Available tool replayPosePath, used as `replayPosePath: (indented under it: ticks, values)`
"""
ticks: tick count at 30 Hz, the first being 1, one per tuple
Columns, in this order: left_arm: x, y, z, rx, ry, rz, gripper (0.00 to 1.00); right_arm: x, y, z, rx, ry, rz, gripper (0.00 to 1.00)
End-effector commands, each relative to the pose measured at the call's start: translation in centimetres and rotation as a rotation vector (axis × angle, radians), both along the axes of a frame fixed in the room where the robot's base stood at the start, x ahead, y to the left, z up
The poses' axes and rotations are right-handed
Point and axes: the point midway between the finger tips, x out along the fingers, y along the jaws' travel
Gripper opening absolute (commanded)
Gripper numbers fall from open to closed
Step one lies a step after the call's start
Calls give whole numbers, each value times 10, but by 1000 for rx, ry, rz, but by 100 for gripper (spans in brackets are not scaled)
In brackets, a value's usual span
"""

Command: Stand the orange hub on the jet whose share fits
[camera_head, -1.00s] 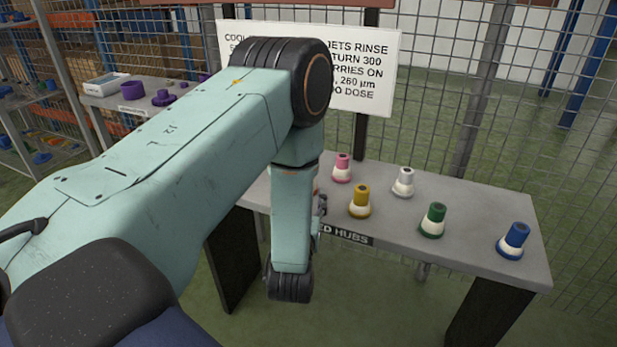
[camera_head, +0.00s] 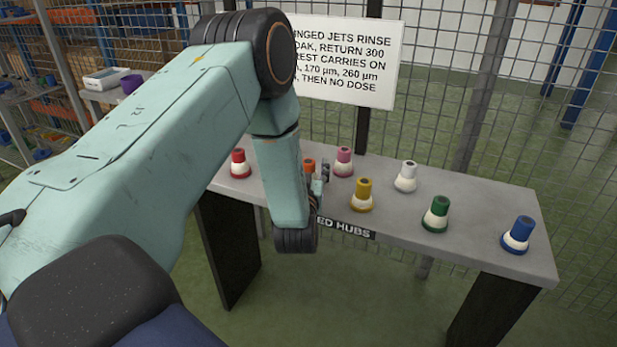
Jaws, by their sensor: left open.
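The orange hub (camera_head: 309,165) stands on the grey table among other coloured hubs. It is partly hidden behind my left arm, so its base does not show. My left gripper (camera_head: 323,175) is open, just right of the orange hub and partly hidden by my wrist. I cannot tell whether it touches the hub. No jets can be made out. My right gripper is not in view.
The grey table (camera_head: 470,215) also bears red (camera_head: 240,163), pink (camera_head: 344,161), yellow (camera_head: 363,195), white (camera_head: 406,177), green (camera_head: 436,214) and blue (camera_head: 518,234) hubs. A purple part (camera_head: 131,84) and a white box (camera_head: 106,79) are on another table at the left. Wire fencing stands behind.

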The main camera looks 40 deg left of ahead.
Motion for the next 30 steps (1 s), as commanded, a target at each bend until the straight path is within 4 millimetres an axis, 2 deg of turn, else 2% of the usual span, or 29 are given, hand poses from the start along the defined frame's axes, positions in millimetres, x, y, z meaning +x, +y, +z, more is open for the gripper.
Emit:
replayPosePath:
  ticks: [2, 22, 30]
  values:
    - [1, 0, 0, 0, 0, 0, 57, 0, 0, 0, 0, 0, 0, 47]
    - [1, 0, 0, 0, 0, 0, 0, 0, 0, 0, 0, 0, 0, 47]
    - [1, 0, 1, 1, -3, 0, 0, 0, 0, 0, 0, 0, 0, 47]
